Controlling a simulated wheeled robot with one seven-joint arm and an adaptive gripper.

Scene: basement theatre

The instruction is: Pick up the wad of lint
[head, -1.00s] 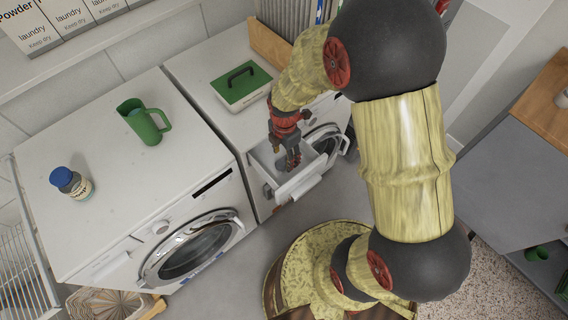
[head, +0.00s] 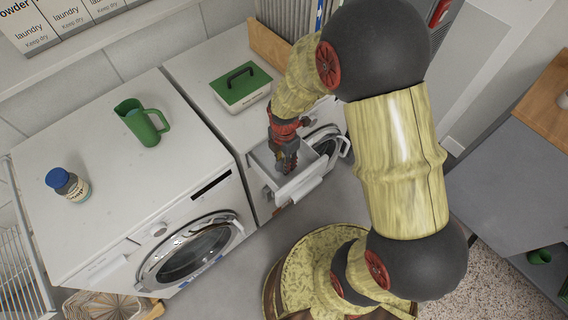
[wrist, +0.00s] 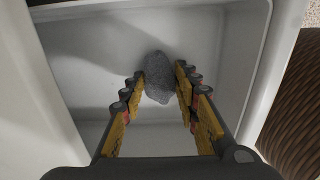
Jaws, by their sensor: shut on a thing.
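The wad of lint (wrist: 158,78) is a grey fuzzy lump in the wrist view. It sits between the tips of my gripper (wrist: 160,82), which is shut on it. My gripper also shows in the head view (head: 286,165), reaching down into the open drawer (head: 304,186) of the right-hand machine. In the wrist view, the white drawer walls (wrist: 255,60) surround the lint and fingers. The lint is mostly hidden by my fingers in the head view. I cannot tell whether it touches the drawer floor.
A green-lidded box (head: 241,86) stands on the right machine. A green jug (head: 142,122) and a blue-capped bottle (head: 68,184) stand on the left machine (head: 110,190). A round door (head: 326,143) hangs open beside the drawer. A grey cabinet (head: 500,175) stands at right.

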